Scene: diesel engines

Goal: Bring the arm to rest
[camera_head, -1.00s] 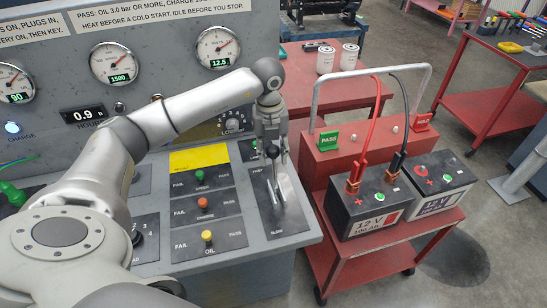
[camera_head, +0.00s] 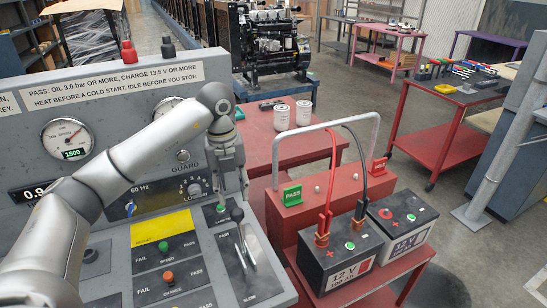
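My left arm comes in from the left, across the grey control panel (camera_head: 108,238). Its gripper (camera_head: 233,196) hangs fingers-down over the panel's right part. The two fingers look apart, with nothing seen between them. Just below the fingertips is the dark knob of a lever (camera_head: 237,214), which stands on the plate marked SLOW. Whether fingers and knob touch is hard to tell. My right gripper is not in view.
A red cart (camera_head: 300,222) with a handle bar and two 12 V batteries (camera_head: 340,258) stands right of the panel. Behind are a red table with two white filters (camera_head: 282,117) and a diesel engine (camera_head: 268,45). Floor between the cart and the right-hand tables is clear.

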